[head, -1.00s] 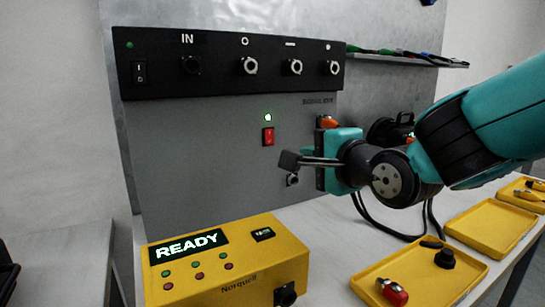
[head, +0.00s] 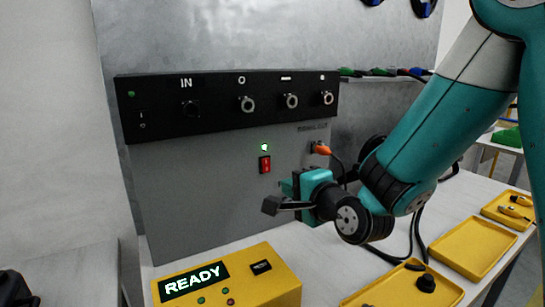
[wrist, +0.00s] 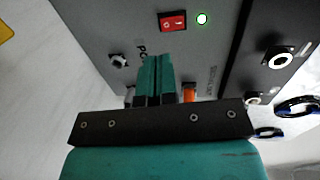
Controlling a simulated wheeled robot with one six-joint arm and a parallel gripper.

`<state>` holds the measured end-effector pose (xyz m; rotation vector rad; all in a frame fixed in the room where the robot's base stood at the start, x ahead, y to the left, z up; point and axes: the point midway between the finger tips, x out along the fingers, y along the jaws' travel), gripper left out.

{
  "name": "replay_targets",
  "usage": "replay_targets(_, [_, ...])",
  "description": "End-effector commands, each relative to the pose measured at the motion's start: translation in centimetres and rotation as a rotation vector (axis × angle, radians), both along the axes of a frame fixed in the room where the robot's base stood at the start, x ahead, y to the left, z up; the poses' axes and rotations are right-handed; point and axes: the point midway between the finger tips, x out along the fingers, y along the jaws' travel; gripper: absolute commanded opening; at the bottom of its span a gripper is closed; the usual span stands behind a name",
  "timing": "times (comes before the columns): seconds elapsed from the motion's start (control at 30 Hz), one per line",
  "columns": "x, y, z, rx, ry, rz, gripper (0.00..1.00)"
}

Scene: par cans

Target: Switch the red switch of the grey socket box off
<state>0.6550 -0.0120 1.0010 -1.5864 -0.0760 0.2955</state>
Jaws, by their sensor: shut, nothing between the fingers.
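The grey socket box (head: 200,190) stands upright at the back of the bench. Its red switch (head: 265,164) sits on the front face, just below a lit green lamp (head: 264,147). The wrist view shows the red switch (wrist: 173,21) near the top, with the lit lamp (wrist: 202,19) to its right. My gripper (head: 289,187) is below and right of the switch in the head view, apart from it. In the wrist view its teal fingers (wrist: 155,62) are together and empty, below the switch in the picture. The switch is unobstructed in both views.
An orange plug (head: 321,149) with a cable sits on the box's right side, near my gripper. A black panel (head: 215,118) with sockets tops the box. A yellow READY box (head: 255,295) stands in front. Yellow trays (head: 470,246) lie to the right.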

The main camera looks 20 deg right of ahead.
Motion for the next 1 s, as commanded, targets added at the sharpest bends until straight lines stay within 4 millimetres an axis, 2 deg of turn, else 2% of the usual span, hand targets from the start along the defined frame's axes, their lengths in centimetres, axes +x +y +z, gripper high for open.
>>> replay_targets(0.03, [0.2, -0.1, 0.6, 0.001, 0.007, -0.004, 0.0])
replay_targets(0.27, [0.8, -0.7, 0.6, 0.011, 0.008, -0.045, 0.0])
replay_targets(0.6, [6.5, 0.6, -0.2, 0.008, 0.003, -0.039, 0.0])
replay_targets(0.8, [8.6, 1.0, -0.8, 0.009, 0.002, -0.04, 0.0])
replay_targets(1.0, [9.4, 1.1, -1.3, 0.011, 0.001, -0.04, 0.0])
